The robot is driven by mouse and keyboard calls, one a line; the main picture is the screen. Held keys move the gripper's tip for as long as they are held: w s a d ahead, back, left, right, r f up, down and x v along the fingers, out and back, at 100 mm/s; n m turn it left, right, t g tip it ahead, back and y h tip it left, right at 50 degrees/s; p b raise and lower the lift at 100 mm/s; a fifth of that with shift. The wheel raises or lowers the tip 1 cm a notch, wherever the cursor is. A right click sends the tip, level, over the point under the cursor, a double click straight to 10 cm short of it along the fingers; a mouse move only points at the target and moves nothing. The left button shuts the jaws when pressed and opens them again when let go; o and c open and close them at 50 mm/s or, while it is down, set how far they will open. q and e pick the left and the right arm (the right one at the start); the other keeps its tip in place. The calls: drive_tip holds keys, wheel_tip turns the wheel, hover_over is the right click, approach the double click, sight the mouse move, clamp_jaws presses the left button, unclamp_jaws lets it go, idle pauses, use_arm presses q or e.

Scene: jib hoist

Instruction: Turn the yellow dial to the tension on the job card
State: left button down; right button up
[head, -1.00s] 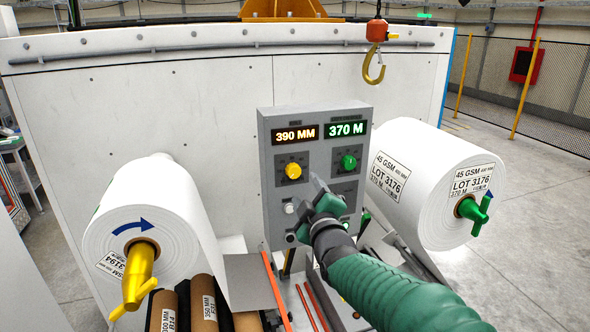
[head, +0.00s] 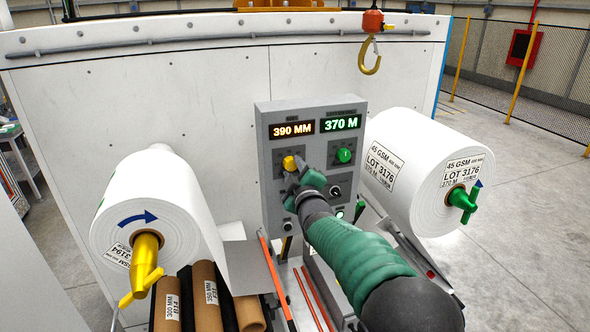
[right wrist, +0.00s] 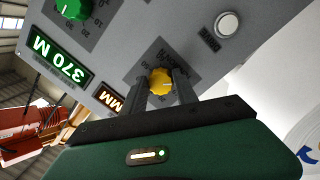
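The yellow dial (head: 290,163) is on the left of the grey control panel (head: 265,205), under an orange display (head: 292,129) reading 390 MM. My right gripper (head: 298,176) is at the dial and covers part of it. In the right wrist view the yellow dial (right wrist: 160,82) sits between the two dark fingertips of my right gripper (right wrist: 161,88), one on each side. I cannot tell whether the fingers press on it. The dial's setting is not readable. My left gripper is not in view. I see no job card.
A green dial (head: 344,156) sits to the right, under a green display (head: 341,123) reading 370 M. A black knob (head: 336,191) is below it. White paper rolls flank the panel, left (head: 165,195) and right (head: 405,150). A hook (head: 370,60) hangs above right.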

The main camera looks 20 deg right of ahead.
drive_tip(key=shift+a+r, duration=0.25)
drive_tip(key=shift+a, duration=0.05)
clamp_jaws()
drive_tip(key=shift+d, duration=0.15)
